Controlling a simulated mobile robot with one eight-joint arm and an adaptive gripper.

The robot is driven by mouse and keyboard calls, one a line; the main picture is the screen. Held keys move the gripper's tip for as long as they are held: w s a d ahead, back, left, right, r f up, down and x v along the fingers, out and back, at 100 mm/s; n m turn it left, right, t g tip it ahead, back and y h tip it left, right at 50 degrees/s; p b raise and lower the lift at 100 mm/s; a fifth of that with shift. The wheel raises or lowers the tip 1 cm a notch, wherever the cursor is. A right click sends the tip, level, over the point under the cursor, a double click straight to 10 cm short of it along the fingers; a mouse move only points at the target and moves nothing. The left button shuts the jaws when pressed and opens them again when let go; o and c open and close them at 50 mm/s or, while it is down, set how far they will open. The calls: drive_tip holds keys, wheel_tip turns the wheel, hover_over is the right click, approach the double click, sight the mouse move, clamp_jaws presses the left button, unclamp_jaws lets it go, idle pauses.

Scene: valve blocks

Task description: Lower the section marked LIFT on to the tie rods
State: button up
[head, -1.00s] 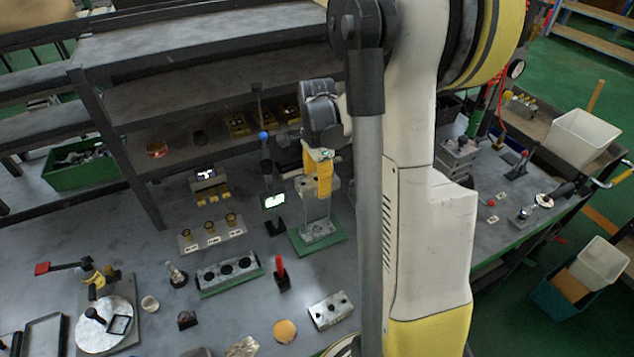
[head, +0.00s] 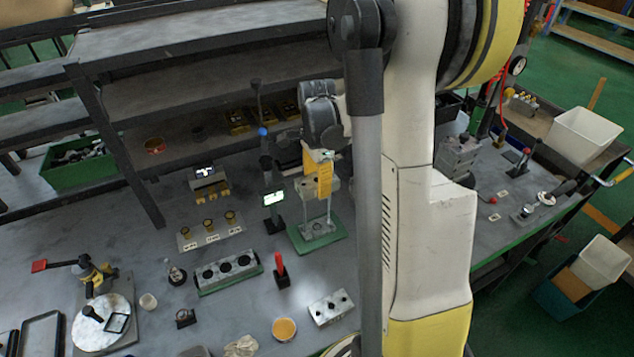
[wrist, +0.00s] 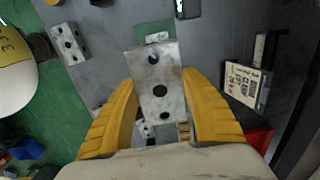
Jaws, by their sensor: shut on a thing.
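My gripper (head: 319,182) has yellow fingers shut on a grey metal section (wrist: 158,85). In the wrist view the section sits between the fingers, with dark round holes in its face. In the head view it is partly hidden behind the fingers, and no LIFT mark is readable. The section is above a green base plate (head: 337,237), which carries a grey block (head: 318,228) at the bottom. Thin upright tie rods (head: 329,207) show between that block and the held section. I cannot tell whether the rod tips are inside the holes.
A small stand with a lit green-white screen (head: 273,198) is close left of the base plate. A red-handled tool (head: 280,268), a green-edged block with holes (head: 229,271) and a loose grey block (head: 331,307) lie in front. Shelving (head: 215,90) rises behind.

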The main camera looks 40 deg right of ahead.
drive_tip(key=shift+f+b, duration=5.4)
drive_tip(key=shift+f, duration=1.35)
drive_tip(key=o, duration=1.4)
drive_tip(key=shift+o, duration=0.2)
wheel_tip(320, 180, up, 12)
drive_tip(key=shift+r, duration=0.1)
